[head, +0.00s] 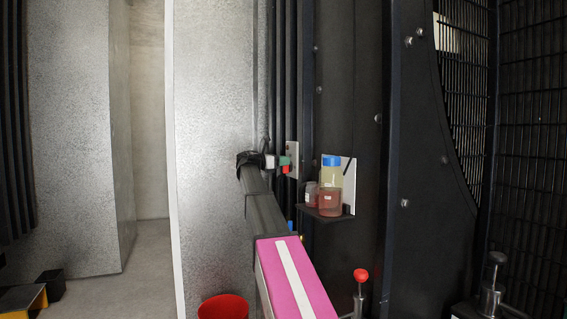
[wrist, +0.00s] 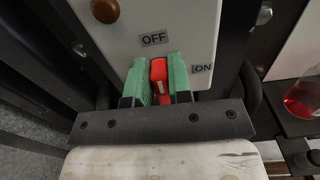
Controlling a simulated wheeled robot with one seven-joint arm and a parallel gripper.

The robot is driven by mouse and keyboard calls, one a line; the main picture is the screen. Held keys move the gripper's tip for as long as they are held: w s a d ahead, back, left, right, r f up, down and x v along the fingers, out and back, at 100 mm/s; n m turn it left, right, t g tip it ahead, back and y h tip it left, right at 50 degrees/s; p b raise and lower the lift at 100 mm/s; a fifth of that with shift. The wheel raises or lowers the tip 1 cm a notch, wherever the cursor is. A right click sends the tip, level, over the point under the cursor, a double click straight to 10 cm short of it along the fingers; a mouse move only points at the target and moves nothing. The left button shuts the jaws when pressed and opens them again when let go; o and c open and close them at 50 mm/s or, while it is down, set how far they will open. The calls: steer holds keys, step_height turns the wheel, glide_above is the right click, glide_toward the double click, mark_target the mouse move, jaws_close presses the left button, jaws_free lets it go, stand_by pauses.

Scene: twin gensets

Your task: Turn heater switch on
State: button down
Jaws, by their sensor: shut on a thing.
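The heater switch is a red lever (wrist: 158,72) on a pale plate (wrist: 150,18) in the wrist view. The plate carries an OFF label (wrist: 155,39) and an ON label (wrist: 201,68). The lever's tip points up toward OFF, with ON to its right. My gripper (wrist: 160,80) has green finger pads on both sides of the lever and is shut on it. In the head view my gripper (head: 285,161) is at the plate (head: 293,158), and a bit of the red lever (head: 286,169) shows below the green pad.
Just right of the switch, a shelf (head: 325,216) holds a blue-capped bottle (head: 331,200) and a small jar (head: 311,196). A red-knobbed lever (head: 361,276) stands below right. A red bucket (head: 223,307) is at the bottom. Open floor (head: 150,260) lies to the left.

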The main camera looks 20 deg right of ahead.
mark_target(293, 167)
steer(key=m, duration=0.2)
steer(key=s+m, duration=0.1)
steer(key=m, duration=0.1)
steer(key=shift+f, duration=0.1)
steer(key=m, duration=0.3)
steer(key=s+m, duration=0.1)
steer(key=shift+f+m, duration=0.3)
steer(key=m, duration=0.2)
steer(key=f+m, duration=0.1)
steer(key=m, duration=0.1)
steer(key=shift+s+m, duration=0.2)
steer(key=shift+m, duration=0.1)
steer(key=shift+s+f+m, duration=0.1)
steer(key=shift+f+m, duration=0.15)
steer(key=shift+m, duration=0.85)
steer(key=shift+f+m, duration=0.2)
steer(key=shift+m, duration=0.9)
steer(key=c, duration=1)
jaws_free()
steer(key=shift+c, duration=0.2)
steer(key=a, duration=1)
steer(key=shift+s+a, duration=0.2)
steer(key=shift+a, duration=0.2)
